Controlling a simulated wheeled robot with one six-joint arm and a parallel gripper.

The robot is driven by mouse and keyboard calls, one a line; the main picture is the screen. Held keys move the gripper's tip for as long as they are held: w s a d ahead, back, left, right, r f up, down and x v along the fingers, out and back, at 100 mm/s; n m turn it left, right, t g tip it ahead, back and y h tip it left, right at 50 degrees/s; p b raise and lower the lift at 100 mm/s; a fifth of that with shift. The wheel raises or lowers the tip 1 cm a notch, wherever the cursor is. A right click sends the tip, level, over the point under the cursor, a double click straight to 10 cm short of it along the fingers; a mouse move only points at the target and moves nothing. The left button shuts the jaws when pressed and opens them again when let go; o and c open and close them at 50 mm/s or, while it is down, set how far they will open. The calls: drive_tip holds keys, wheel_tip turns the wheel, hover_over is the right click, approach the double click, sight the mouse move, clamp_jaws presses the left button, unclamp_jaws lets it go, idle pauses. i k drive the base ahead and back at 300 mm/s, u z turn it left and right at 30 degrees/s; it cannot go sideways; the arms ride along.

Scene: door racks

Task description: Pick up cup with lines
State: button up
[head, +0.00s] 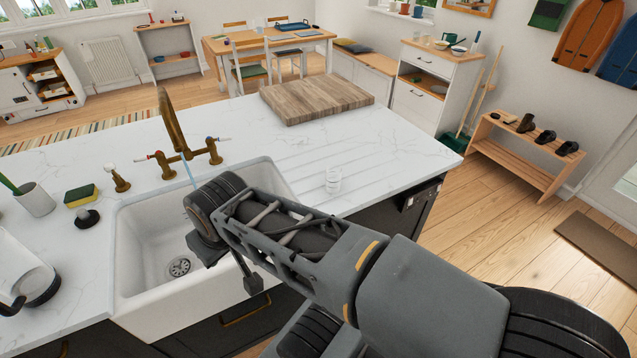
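A white sink (150,262) with a brass tap (175,130) lies left of my arm. A wooden board (317,98) lies at the counter's far side. A sponge (81,195) and a grey holder (36,200) stand at left.

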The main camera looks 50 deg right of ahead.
sight(333, 179)
drive_tip(key=u, duration=0.1)
drive_tip(key=k, duration=0.65)
drive_tip(key=z, duration=1.35)
drive_tip(key=i, duration=1)
drive_tip(key=k, duration=0.5)
drive_tip(key=u, duration=3.95)
drive_tip(key=k, duration=1)
drive_tip(key=z, duration=1.05)
